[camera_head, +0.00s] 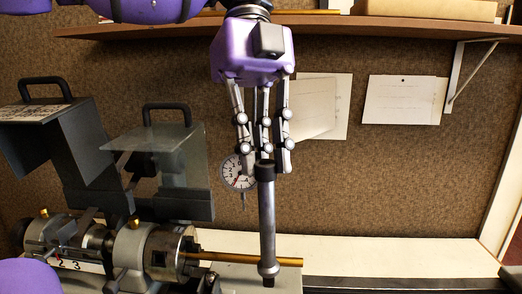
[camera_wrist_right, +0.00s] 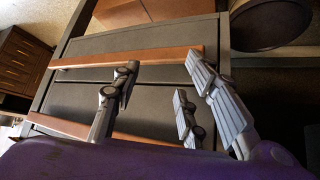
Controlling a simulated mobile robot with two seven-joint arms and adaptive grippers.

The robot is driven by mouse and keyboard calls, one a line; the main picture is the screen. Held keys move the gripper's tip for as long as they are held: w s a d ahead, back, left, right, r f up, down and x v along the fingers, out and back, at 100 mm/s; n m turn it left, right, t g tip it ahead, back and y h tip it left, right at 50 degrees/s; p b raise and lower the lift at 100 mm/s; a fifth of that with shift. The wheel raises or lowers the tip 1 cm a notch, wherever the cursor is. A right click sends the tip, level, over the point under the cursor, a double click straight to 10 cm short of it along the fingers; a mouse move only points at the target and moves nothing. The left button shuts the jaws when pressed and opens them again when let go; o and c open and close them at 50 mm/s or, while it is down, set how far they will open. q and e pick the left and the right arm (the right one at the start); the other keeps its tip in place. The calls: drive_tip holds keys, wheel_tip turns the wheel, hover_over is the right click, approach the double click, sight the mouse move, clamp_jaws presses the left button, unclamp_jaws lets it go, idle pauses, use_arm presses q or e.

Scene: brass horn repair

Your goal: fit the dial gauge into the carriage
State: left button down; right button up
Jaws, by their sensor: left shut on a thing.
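My left gripper (camera_head: 264,160) points straight down, with its fingers shut around the top of an upright grey post with a black collar. The post appears to be part of the dial gauge (camera_head: 230,177), whose round white face shows at the left of the fingers, partly hidden by them. A thin plunger hangs below the face. The post's lower end overlaps a brass rod in the picture; I cannot tell whether it touches anything. A pale grey block below may be the carriage (camera_head: 285,280); it is partly hidden. My right gripper (camera_wrist_right: 155,95) is open and empty.
A lathe-like machine (camera_head: 130,250) with a chuck holding the brass rod (camera_head: 235,258) stands at lower left. Raised guards (camera_head: 165,175), one clear-fronted, rise behind it. A wooden shelf (camera_head: 340,28) crosses above. The right wrist view shows a drawer cabinet (camera_wrist_right: 150,75).

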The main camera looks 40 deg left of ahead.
sight(259, 189)
use_arm(q)
drive_tip(key=shift+s+r, duration=0.1)
drive_tip(key=shift+r, duration=0.05)
use_arm(e)
drive_tip(key=shift+s+f, duration=0.25)
drive_tip(key=shift+s, duration=0.35)
use_arm(q)
drive_tip(key=shift+d+f, duration=0.1)
drive_tip(key=shift+f, duration=0.45)
wheel_tip(259, 189, down, 2)
drive_tip(key=shift+f+b, duration=0.1)
drive_tip(key=shift+b, duration=0.25)
drive_tip(key=shift+f, duration=1.2)
use_arm(e)
drive_tip(key=shift+w+f, duration=0.25)
drive_tip(key=shift+f, duration=0.2)
use_arm(q)
drive_tip(key=shift+r, duration=0.1)
use_arm(e)
drive_tip(key=shift+s+r, duration=0.1)
drive_tip(key=shift+w+r, duration=0.2)
drive_tip(key=shift+w, duration=0.2)
